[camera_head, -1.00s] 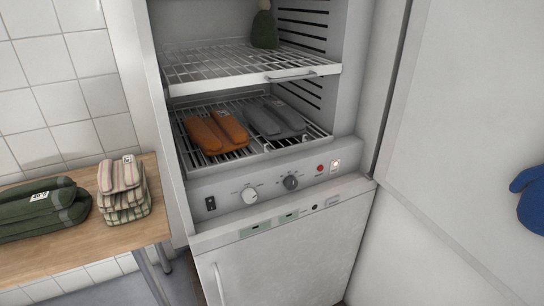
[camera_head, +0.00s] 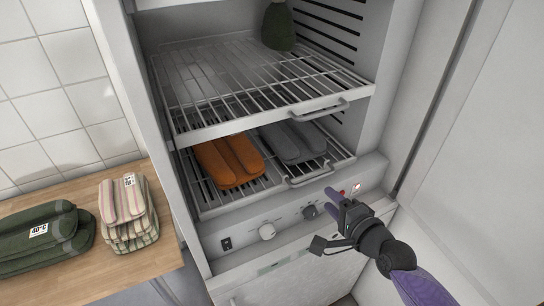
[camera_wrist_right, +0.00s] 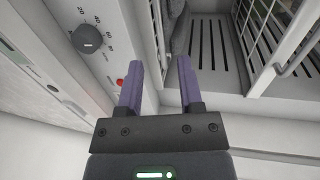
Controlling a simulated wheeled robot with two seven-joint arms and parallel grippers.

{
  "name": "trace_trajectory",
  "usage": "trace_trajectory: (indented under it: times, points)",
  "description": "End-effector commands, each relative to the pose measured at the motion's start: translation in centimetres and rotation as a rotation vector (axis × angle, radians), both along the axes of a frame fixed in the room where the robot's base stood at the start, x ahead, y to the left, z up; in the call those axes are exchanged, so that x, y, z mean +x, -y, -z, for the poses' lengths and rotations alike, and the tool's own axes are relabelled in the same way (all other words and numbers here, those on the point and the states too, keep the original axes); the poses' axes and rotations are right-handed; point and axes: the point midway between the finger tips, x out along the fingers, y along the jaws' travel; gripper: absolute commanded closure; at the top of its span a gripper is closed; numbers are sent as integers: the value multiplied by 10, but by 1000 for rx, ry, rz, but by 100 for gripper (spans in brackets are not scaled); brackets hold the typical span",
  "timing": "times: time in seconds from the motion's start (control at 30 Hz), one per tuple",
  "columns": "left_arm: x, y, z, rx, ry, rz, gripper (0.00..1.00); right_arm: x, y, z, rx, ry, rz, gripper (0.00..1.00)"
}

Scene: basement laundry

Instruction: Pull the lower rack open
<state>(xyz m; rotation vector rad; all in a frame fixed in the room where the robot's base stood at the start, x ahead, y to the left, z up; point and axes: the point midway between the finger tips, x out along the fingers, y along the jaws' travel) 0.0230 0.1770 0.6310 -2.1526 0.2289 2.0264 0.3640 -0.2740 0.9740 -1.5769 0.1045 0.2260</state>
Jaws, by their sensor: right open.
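The lower rack (camera_head: 213,200) is a wire shelf in the open white cabinet, below the upper rack. Its front bar has a grey handle (camera_head: 308,178) at the right. An orange folded bundle (camera_head: 229,160) and a grey folded bundle (camera_head: 293,142) lie on it. My right gripper (camera_head: 345,190) is in front of the control panel, just right of and below the handle, apart from it. In the right wrist view its two purple fingers (camera_wrist_right: 159,80) are open with nothing between them. My left gripper is not in view.
The upper rack (camera_head: 245,85) with its own handle (camera_head: 318,111) sits above, with a green item (camera_head: 278,26) on it. The control panel (camera_head: 285,215) with knobs is below the lower rack. A wooden table (camera_head: 85,245) with folded bundles stands left. A white door panel is at right.

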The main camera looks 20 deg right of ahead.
Motion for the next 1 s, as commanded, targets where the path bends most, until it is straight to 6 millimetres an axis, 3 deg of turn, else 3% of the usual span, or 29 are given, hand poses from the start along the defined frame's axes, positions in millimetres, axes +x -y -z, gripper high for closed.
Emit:
trace_trajectory:
  times: [0.4,0.6,0.8,0.83,1.0]
  points:
    - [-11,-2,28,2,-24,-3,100,81,-7,20,5,3,0,53]
    - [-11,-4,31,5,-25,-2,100,95,-8,21,4,2,0,53]
    - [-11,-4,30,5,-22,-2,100,95,-8,21,3,1,0,53]
    - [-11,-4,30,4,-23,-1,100,95,-8,21,3,1,0,55]
    - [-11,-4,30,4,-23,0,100,95,-8,21,3,1,0,91]
